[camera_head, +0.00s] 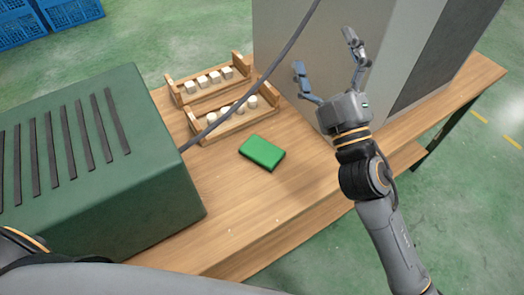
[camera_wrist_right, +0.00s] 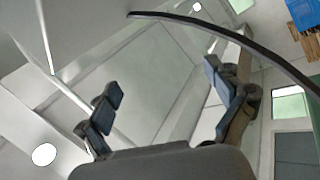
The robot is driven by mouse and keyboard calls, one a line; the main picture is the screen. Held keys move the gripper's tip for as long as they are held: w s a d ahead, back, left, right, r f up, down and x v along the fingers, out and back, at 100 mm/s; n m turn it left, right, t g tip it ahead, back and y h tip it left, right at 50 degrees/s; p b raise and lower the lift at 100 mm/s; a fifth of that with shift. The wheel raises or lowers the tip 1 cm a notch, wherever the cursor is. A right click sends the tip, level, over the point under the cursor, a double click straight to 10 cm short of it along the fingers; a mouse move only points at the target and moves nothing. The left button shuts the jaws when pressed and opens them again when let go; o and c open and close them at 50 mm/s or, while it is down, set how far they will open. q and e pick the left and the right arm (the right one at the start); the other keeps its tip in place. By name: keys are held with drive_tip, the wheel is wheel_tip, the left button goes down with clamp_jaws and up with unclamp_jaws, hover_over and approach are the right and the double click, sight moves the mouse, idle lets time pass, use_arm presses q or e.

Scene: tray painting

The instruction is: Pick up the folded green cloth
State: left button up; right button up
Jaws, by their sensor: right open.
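The folded green cloth (camera_head: 262,152) lies flat on the wooden table (camera_head: 240,205), in front of the wooden racks. My right gripper (camera_head: 327,58) is raised in front of the grey cabinet, up and to the right of the cloth in the head view. Its two fingers are spread apart with nothing between them. In the right wrist view the open fingers (camera_wrist_right: 165,95) point up toward the ceiling, and the cloth does not show there. My left gripper is not in view; only a bit of dark arm shows at the lower left.
Two wooden racks (camera_head: 237,127) with white blocks stand behind the cloth. A green slotted box (camera_head: 150,190) fills the left, and a tall grey cabinet (camera_head: 285,50) stands at the back right. A dark cable (camera_head: 268,72) crosses the view. The table right of the cloth is bare.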

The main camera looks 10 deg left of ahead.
drive_tip(key=s+a+r+n+g+y, duration=0.4)
drive_tip(key=s+a+n+g+y, duration=0.2)
drive_tip(key=a+n+g+y, duration=0.6)
drive_tip(key=s+a+n+g+h, duration=0.1)
drive_tip(key=s+n+g+h, duration=0.15)
drive_tip(key=n+g, duration=0.45)
drive_tip(key=n+h, duration=1.3)
drive_tip(key=h, duration=0.5)
approach(261, 149)
drive_tip(key=x, duration=0.2)
drive_tip(key=p+x, duration=0.1)
drive_tip(key=shift+d+f, duration=0.2)
drive_tip(key=shift+f, duration=0.15)
drive_tip(key=x, duration=0.2)
drive_tip(key=p+x, duration=0.1)
drive_tip(key=x, duration=0.2)
drive_tip(key=shift+a+r+p, duration=0.15)
drive_tip(key=shift+a+p, duration=0.15)
drive_tip(key=shift+a, duration=0.05)
drive_tip(key=shift+t, duration=0.3)
